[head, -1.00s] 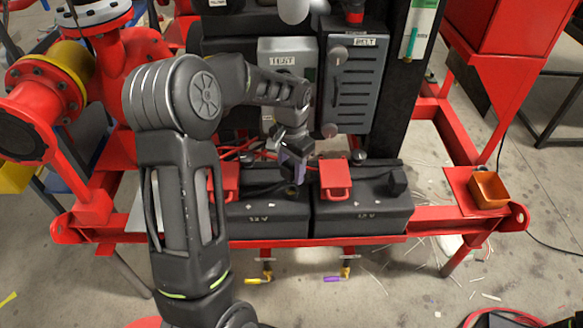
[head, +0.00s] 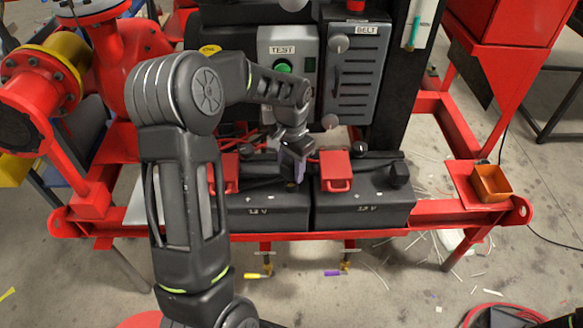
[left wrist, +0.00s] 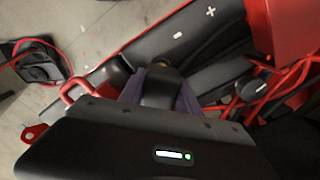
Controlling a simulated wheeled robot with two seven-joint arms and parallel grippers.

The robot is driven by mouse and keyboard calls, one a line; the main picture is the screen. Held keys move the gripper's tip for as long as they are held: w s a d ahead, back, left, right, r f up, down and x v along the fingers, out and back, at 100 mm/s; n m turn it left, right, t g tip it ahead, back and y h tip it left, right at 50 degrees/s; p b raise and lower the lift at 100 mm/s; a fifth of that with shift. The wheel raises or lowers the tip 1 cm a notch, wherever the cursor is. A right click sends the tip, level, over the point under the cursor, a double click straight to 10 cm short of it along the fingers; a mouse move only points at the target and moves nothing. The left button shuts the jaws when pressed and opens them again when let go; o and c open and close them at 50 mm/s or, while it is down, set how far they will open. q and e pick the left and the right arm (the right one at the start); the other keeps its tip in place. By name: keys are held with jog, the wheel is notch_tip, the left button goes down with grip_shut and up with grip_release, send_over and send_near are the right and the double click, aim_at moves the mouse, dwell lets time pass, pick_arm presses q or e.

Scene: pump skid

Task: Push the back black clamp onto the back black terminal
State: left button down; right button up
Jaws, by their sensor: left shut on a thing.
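Two black 12 V batteries (head: 270,215) (head: 365,208) stand side by side on the red frame. My left gripper (head: 294,176) is low over the right end of the left battery, beside the red cover of the right battery. In the left wrist view, its purple-grey fingers (left wrist: 160,88) are shut on the black clamp (left wrist: 158,92), just over the battery top. The terminal is hidden beneath or behind the clamp and fingers. I cannot tell whether the clamp is seated. My right gripper is not in view.
Red covers (head: 336,169) (head: 224,173) sit on the batteries, with red cables behind. A grey TEST panel with a green button (head: 284,67) and a BELT guard (head: 356,85) rise behind. An orange box (head: 491,184) stands at right.

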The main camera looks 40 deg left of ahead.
aim_at(291, 162)
pick_arm(q)
jog(key=shift+f+b, duration=1.25)
jog(key=shift+f, duration=0.55)
dwell(0.4)
jog(key=c, duration=0.8)
grip_release()
jog(key=shift+r, duration=0.1)
jog(key=shift+o, duration=0.2)
notch_tip(291, 162, up, 8)
jog(key=shift+f, duration=0.1)
